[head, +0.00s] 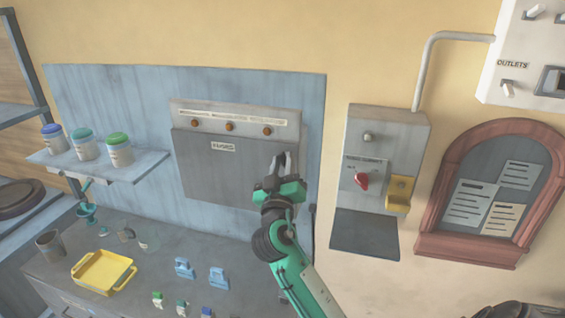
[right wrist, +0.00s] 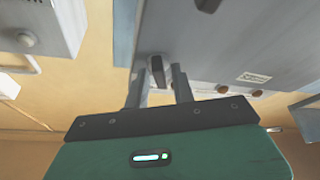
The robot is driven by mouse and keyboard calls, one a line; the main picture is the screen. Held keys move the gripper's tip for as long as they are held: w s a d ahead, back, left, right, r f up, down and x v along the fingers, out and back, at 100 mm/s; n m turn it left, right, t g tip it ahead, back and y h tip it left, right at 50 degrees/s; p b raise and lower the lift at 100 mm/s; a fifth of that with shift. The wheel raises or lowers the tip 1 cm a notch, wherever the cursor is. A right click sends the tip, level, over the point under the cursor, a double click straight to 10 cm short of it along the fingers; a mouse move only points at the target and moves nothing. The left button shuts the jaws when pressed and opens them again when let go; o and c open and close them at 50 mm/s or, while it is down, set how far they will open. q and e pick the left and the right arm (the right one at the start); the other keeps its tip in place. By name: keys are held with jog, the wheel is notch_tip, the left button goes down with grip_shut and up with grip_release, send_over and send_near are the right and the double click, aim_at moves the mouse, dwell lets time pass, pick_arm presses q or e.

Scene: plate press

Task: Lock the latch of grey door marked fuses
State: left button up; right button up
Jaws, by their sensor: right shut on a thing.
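The grey door marked FUSES (head: 222,165) is a wide flat panel on the wall box and looks closed. My right gripper (head: 287,165) is at the door's right edge. In the right wrist view, my right gripper's two fingers (right wrist: 158,88) stand on either side of a small dark latch handle (right wrist: 157,68), shut on it. The gripper hides the latch in the head view, so its exact turn is hard to tell there. My left gripper is not in view.
Above the door is a strip with several orange-brown knobs (head: 230,126). To the right is a grey switch box with a red knob (head: 362,181) and a yellow part (head: 399,192). A shelf with jars (head: 100,163) is at left. A yellow tray (head: 103,271) sits on the counter below.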

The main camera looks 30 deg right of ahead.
jog(key=n+y+p, duration=0.1)
jog(key=n+p, duration=0.1)
jog(key=n, duration=0.1)
jog(key=n+y+p, duration=0.1)
jog(key=n+p, duration=0.2)
jog(key=n+y+p, duration=0.2)
jog(key=n, duration=0.1)
jog(key=shift+r+p, duration=0.35)
jog(key=shift+p, duration=0.05)
jog(key=shift+f+n+y+p, duration=0.1)
jog(key=shift+n+y+p, duration=0.25)
jog(key=shift+n, duration=0.75)
jog(key=shift+f+n+g+y, duration=0.15)
jog(key=shift+n+g+y, duration=0.35)
jog(key=shift+n, duration=1.3)
jog(key=o, duration=0.7)
jog(key=shift+s, duration=0.1)
jog(key=shift+b+v, duration=0.8)
jog(key=shift+v, duration=6.05)
